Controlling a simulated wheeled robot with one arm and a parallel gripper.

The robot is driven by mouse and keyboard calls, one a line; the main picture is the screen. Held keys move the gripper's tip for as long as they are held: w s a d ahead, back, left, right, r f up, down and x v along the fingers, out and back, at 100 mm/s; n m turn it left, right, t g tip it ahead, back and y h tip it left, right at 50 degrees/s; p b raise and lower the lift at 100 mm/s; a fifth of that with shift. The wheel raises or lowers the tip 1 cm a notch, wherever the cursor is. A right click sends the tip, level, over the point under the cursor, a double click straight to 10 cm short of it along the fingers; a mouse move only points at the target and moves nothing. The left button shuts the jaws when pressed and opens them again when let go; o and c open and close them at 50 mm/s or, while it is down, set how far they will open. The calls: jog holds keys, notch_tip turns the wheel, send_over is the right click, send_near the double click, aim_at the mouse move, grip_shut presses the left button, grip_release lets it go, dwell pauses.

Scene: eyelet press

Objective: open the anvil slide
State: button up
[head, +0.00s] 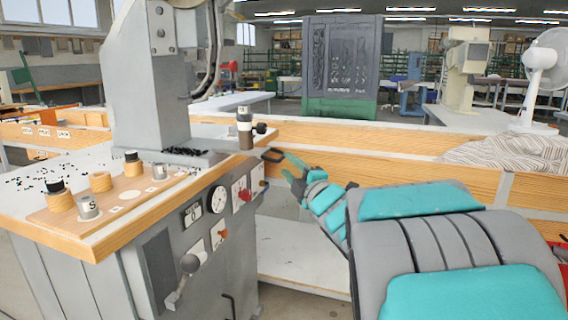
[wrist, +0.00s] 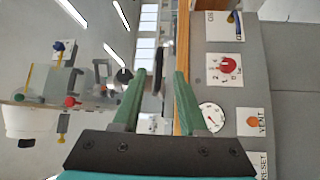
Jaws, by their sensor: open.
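A black handle (head: 272,155) sticks out at the right end of the grey press bench and seems to belong to the anvil slide. The slide's body cannot be made out. My gripper (head: 287,165) is at the handle's right, with its green fingers open. In the wrist view, the dark handle (wrist: 158,70) shows between the two open fingertips (wrist: 160,75). The fingers are not closed on it, and contact cannot be told.
Above the handle is a small post with a black knob (head: 260,128). The bench front has a dial (head: 217,199), red switches and a grey lever (head: 189,264). Cups stand on the wooden board (head: 120,205). A wood-edged low wall (head: 400,170) runs behind my arm.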

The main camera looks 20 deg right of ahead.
jog(key=shift+s+d+f, duration=0.1)
jog(key=shift+s, duration=0.55)
jog(key=shift+s+d+f, duration=0.1)
jog(key=shift+s, duration=0.55)
jog(key=s+d+f+m+g+h, duration=0.25)
jog(key=s+f+m+g, duration=0.3)
jog(key=f, duration=0.35)
jog(key=s+d+f+m+g+h, duration=0.2)
jog(key=s+f+m+g+h, duration=0.2)
jog(key=s+f+m, duration=0.3)
jog(key=s+a+f+m+g+y, duration=0.1)
jog(key=s+a+f+m+g, duration=0.1)
jog(key=s, duration=0.7)
jog(key=s+a+f+m+g+y, duration=0.1)
jog(key=s+a+f+m+g, duration=0.1)
jog(key=s+a+f+g, duration=0.3)
jog(key=s+a+f+m+g+y, duration=0.1)
jog(key=s+a+f+m+g, duration=0.1)
jog(key=s, duration=1.2)
jog(key=a+f+g, duration=0.1)
jog(key=a+g, duration=0.1)
jog(key=a, duration=0.1)
jog(key=shift+a+f, duration=0.3)
jog(key=shift+a, duration=0.1)
